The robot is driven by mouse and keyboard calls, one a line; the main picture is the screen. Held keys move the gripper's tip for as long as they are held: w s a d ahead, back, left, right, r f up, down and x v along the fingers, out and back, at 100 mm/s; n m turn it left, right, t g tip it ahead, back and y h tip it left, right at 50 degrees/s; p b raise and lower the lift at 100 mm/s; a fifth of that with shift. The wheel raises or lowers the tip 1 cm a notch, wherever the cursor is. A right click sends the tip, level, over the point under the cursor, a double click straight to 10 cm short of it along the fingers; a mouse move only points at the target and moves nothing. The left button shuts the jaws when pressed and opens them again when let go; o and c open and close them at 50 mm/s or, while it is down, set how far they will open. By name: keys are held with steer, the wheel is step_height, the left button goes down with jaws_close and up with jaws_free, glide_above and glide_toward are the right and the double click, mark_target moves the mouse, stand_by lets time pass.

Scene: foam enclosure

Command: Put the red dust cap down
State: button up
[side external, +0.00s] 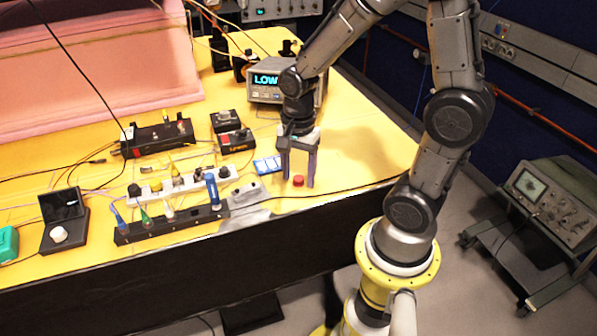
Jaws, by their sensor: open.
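The red dust cap (298,181) sits on the yellow table top (355,150), close to the table's front edge. My gripper (298,183) points straight down over it, with its two fingers apart. The cap shows in the gap between the fingertips, low down near the table surface. I cannot tell from this view whether either finger touches the cap.
A black rack (170,224) with coloured handles and a grey block (245,192) stand left of my gripper. A blue-white card (267,165) lies just beside it. A lit meter (265,80) stands behind. The table right of my gripper is clear.

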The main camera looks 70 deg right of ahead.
mark_target(299, 178)
step_height(299, 178, up, 12)
steer(key=s+a+r+n+t, duration=0.1)
steer(key=s+n, duration=0.3)
steer(key=n, duration=0.5)
steer(key=s+a+r+n+t, duration=0.1)
steer(key=s+a+n+t, duration=0.3)
steer(key=n, duration=0.5)
steer(key=shift+s+a+r+t, duration=0.15)
steer(key=shift+a+r+t, duration=0.05)
steer(key=shift+a+t, duration=0.15)
